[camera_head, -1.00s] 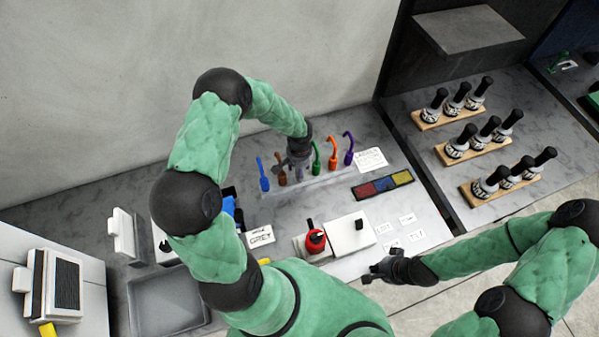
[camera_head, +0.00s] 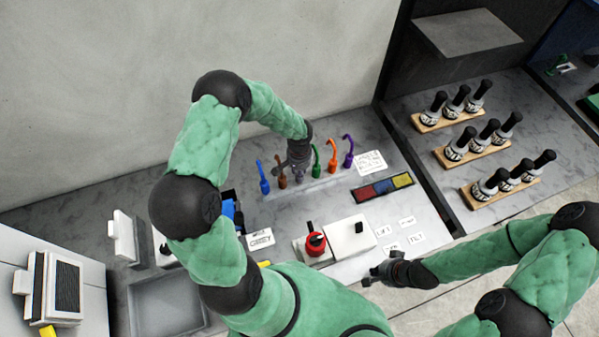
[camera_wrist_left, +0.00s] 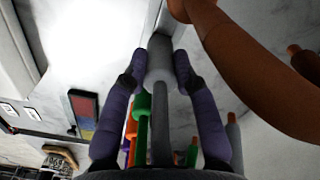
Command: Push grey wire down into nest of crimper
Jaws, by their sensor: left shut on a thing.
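My left gripper (camera_head: 297,172) is over the row of coloured wires at the back of the table. In the left wrist view its two fingers (camera_wrist_left: 160,78) are shut on the grey wire (camera_wrist_left: 159,58), one on each side of its thick grey end. In the head view the gripper and arm mostly hide the grey wire. My right gripper (camera_head: 372,277) is near the table's front edge, away from the wires; its finger gap is too small to judge. A device with a red knob (camera_head: 316,243) stands at the front; I cannot tell whether it is the crimper.
Blue (camera_head: 263,178), brown (camera_head: 282,176), green (camera_head: 316,160), orange (camera_head: 333,154) and purple (camera_head: 348,150) wires stand in the rack (camera_head: 310,187). The brown wire passes close to the left gripper.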

